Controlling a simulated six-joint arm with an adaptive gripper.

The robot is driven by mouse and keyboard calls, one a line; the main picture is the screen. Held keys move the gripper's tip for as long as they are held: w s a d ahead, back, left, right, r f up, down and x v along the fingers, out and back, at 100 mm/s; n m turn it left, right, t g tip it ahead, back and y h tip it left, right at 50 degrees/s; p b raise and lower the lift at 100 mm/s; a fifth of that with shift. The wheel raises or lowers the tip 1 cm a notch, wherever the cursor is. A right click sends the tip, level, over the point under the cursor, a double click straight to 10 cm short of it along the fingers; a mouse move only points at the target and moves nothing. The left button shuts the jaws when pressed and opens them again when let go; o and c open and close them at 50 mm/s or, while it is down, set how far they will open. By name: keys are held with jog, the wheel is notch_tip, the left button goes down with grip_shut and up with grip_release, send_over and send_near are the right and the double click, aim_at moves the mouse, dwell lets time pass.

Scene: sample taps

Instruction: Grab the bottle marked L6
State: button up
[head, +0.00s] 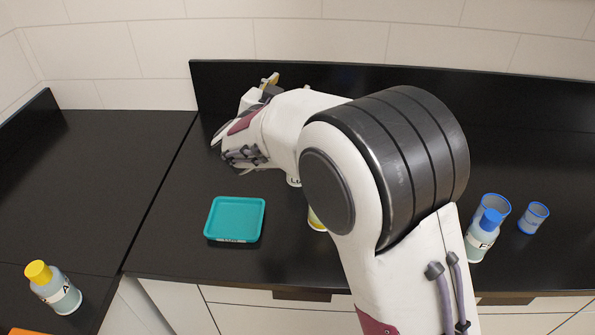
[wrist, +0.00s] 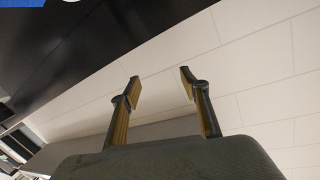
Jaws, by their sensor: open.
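In the head view, a white item with a dark marking that seems to start with "L" (head: 294,181) peeks out under my arm; most of it is hidden, so I cannot confirm that it is the bottle L6. My gripper (head: 270,80) is at the back of the counter by the black backsplash, mostly hidden behind my wrist. In the wrist view my gripper (wrist: 160,84) is open, with nothing between its fingers and pale wall tiles behind them.
A teal tray (head: 207,222) lies on the black counter. A yellow-based item (head: 317,220) is partly hidden by my arm. A blue-capped bottle (head: 478,246) stands at right beside two blue-rimmed cups (head: 534,219). A yellow-capped bottle (head: 60,295) stands front left. The left counter is mostly clear.

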jog(key=s+a+f+m+g+h, duration=0.1)
jog(key=s+f+h, duration=0.3)
jog(key=f, duration=0.3)
jog(key=s+a+f+m+g+h, duration=0.1)
jog(key=s+f+m+h, duration=0.1)
jog(key=f, duration=0.5)
jog(key=s+h, duration=0.1)
jog(key=h, duration=0.1)
jog(key=shift+s+a+g+h, duration=0.2)
jog(key=shift+s+g+h, duration=0.1)
jog(key=shift+s+g, duration=0.1)
jog(key=shift+f, duration=0.1)
jog(key=shift+x, duration=1.3)
jog(key=shift+w, duration=0.1)
jog(key=shift+a+x, duration=0.2)
jog(key=shift+x, duration=2.35)
jog(key=shift+w, duration=0.2)
jog(key=shift+c, duration=0.3)
grip_shut()
